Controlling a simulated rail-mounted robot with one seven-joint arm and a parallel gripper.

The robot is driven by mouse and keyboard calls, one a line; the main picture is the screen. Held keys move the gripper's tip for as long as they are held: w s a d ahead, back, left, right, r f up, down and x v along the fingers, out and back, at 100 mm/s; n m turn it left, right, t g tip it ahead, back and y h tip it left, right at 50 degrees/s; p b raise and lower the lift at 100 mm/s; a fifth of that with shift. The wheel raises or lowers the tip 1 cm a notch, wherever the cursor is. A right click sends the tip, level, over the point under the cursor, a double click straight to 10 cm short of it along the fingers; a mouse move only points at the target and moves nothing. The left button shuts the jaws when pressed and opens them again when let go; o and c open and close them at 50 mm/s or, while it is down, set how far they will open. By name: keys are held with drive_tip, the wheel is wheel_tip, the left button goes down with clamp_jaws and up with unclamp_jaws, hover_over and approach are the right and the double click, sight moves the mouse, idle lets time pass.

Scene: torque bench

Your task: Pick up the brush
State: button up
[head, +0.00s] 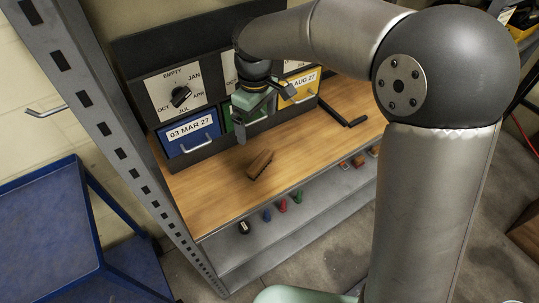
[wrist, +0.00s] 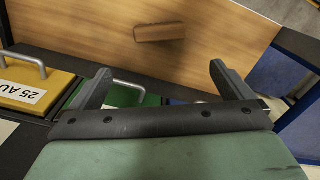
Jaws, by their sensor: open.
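The brush (head: 260,164) is a small brown block with dark bristles along one side. It lies on the wooden bench top (head: 205,197), in front of the drawers. In the wrist view the brush (wrist: 160,32) lies beyond the fingertips, near the top of the picture. My gripper (head: 241,122) is above the bench, behind the brush and close to the green drawer. In the wrist view my gripper (wrist: 162,84) has its two fingers wide apart with nothing between them. It does not touch the brush.
A blue drawer (head: 190,133), a green drawer (head: 262,112) and a yellow drawer (head: 299,88) with handles line the back. A black bar-shaped item (head: 340,112) lies on the bench at right. A grey upright post (head: 110,135) stands at left. A lower shelf (head: 240,262) holds small coloured items.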

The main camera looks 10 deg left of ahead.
hover_over(259, 160)
drive_tip(key=f, duration=1)
drive_tip(key=shift+s+a+f+p, duration=0.1)
drive_tip(key=shift+s+p, duration=0.1)
drive_tip(key=shift+p, duration=0.15)
drive_tip(key=shift+w+f+p, duration=0.15)
drive_tip(key=shift+f+p, duration=0.1)
drive_tip(key=shift+f, duration=1.35)
drive_tip(key=shift+w+f+p, duration=0.1)
drive_tip(key=shift+f+p, duration=0.15)
drive_tip(key=shift+f, duration=1.3)
drive_tip(key=c, duration=0.8)
drive_tip(key=shift+r, duration=0.15)
drive_tip(key=shift+r, duration=0.25)
wheel_tip(259, 160, up, 2)
drive_tip(key=shift+r, duration=0.1)
drive_tip(key=s+d+r+b, duration=0.2)
drive_tip(key=s+r, duration=0.8)
drive_tip(key=s, duration=0.4)
drive_tip(key=shift+d, duration=0.25)
